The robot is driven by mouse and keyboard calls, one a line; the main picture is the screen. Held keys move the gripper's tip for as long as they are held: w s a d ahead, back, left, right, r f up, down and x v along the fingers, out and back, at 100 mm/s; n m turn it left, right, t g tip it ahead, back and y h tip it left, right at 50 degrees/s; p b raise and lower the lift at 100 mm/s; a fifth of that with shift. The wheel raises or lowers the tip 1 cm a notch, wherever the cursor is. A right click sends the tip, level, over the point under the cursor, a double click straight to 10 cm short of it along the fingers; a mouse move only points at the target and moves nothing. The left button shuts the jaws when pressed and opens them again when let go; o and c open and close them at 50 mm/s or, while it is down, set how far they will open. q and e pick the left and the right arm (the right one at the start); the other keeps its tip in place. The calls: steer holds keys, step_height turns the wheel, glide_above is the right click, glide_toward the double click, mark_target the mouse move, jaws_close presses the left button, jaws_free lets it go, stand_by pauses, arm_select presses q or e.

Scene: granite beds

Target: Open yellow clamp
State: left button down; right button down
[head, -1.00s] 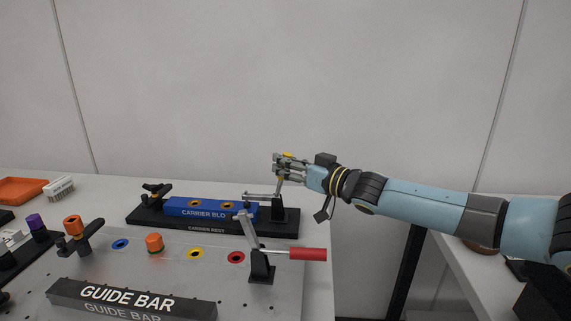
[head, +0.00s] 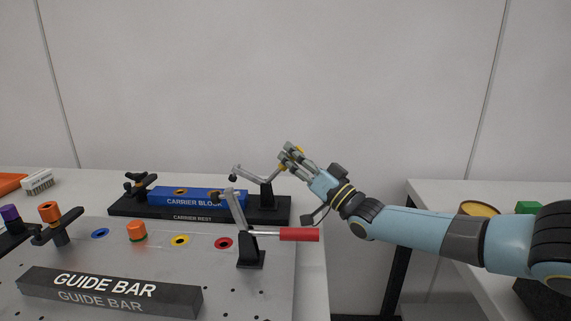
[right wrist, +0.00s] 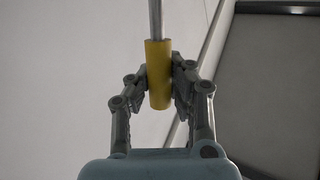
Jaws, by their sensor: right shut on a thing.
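The yellow clamp (head: 267,196) stands at the right end of the black carrier rest (head: 200,218). Its metal arm (head: 248,176) is raised, with its tip above the blue carrier block (head: 210,199) and apart from it. My right gripper (head: 292,157) is shut on the clamp's yellow handle, which the fingers mostly hide in the head view. In the right wrist view the yellow handle (right wrist: 157,65) sits between both fingers of the gripper (right wrist: 159,88), with its metal rod running up. My left gripper is not in view.
A red-handled clamp (head: 299,235) stands in front, its arm raised too. The grey plate holds a guide bar (head: 110,292), an orange knob (head: 137,232) and coloured rings. A brush (head: 39,181) lies far left. A second table (head: 430,196) stands to the right, across a gap.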

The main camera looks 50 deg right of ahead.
steer(key=shift+s+d+f+m+t+h+b, duration=0.3)
steer(key=shift+s+f+m+t+h+b, duration=0.1)
steer(key=shift+f+m+t+b, duration=0.35)
steer(key=shift+r, duration=0.1)
steer(key=c, duration=1.1)
jaws_free()
steer(key=shift+r, duration=0.1)
steer(key=shift+c, duration=0.2)
steer(key=shift+r, duration=0.2)
step_height(320, 180, up, 10)
steer(key=shift+f, duration=0.2)
steer(key=shift+c, duration=0.3)
